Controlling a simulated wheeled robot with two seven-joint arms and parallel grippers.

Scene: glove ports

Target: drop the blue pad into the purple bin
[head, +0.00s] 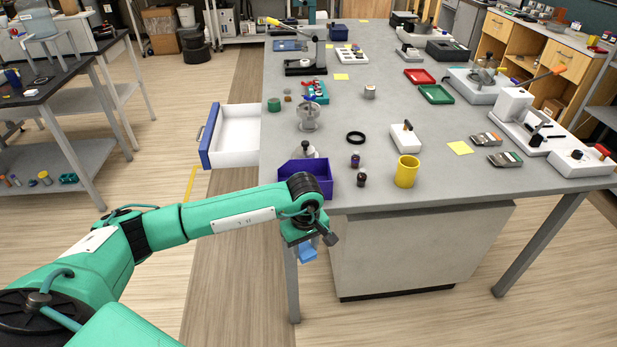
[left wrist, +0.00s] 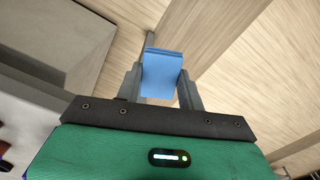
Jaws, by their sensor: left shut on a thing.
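My left gripper (head: 308,243) is shut on the blue pad (head: 307,254), in front of the table's near edge and below the tabletop. The left wrist view shows the blue pad (left wrist: 162,73) between the two fingers of the left gripper (left wrist: 163,80), with floor behind it. The purple bin (head: 290,173) stands on the table's near left corner, just behind and above my gripper. My right gripper is not in view.
The grey table (head: 375,140) holds a yellow cup (head: 407,171), two small dark bottles, a black ring (head: 355,138) and a white box (head: 405,138) near the bin. An open drawer (head: 236,136) sticks out on the table's left side.

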